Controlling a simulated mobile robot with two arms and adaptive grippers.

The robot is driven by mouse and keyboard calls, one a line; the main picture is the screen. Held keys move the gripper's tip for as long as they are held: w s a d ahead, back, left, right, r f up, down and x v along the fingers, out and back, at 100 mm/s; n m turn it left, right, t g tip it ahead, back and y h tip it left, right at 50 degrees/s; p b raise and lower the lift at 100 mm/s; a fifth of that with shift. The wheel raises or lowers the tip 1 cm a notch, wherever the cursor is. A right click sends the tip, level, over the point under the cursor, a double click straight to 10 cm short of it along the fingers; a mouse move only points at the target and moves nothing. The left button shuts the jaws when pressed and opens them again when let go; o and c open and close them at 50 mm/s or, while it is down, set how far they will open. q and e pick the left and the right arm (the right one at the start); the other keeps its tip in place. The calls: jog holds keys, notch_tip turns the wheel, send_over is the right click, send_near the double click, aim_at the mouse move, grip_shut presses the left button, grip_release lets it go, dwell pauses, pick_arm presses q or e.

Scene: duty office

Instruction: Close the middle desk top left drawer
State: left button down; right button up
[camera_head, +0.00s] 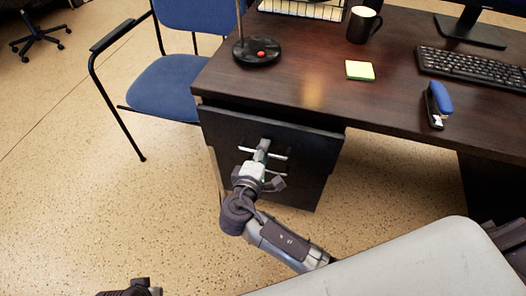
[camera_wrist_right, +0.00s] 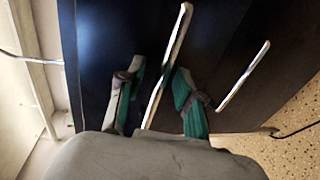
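The desk's left drawer unit (camera_head: 225,133) has a dark front below the desktop. A dark strip shows above its upper edge; I cannot tell how far the top drawer stands out. The upper bar handle (camera_head: 279,156) is light metal and also shows in the right wrist view (camera_wrist_right: 172,50). My right gripper (camera_head: 262,146) is at this handle. In the right wrist view its two green-padded fingers (camera_wrist_right: 160,88) are apart, one on each side of the handle, with visible gaps. A dark part of my left gripper (camera_head: 130,288) shows at the bottom edge, mostly cut off.
A second handle (camera_wrist_right: 243,76) is on the same front. A blue chair (camera_head: 165,88) stands left of the desk (camera_head: 300,62). On the desktop are a lamp base (camera_head: 256,54), a mug (camera_head: 362,25), sticky notes (camera_head: 359,70), a stapler (camera_head: 438,103) and a keyboard (camera_head: 470,66).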

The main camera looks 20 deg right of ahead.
grip_shut()
jog(key=x, duration=0.3)
jog(key=r+x, duration=0.1)
jog(key=shift+w+d, duration=0.2)
jog(key=shift+w, duration=0.05)
grip_release()
jog(key=shift+w, duration=0.1)
jog(key=v, duration=1.2)
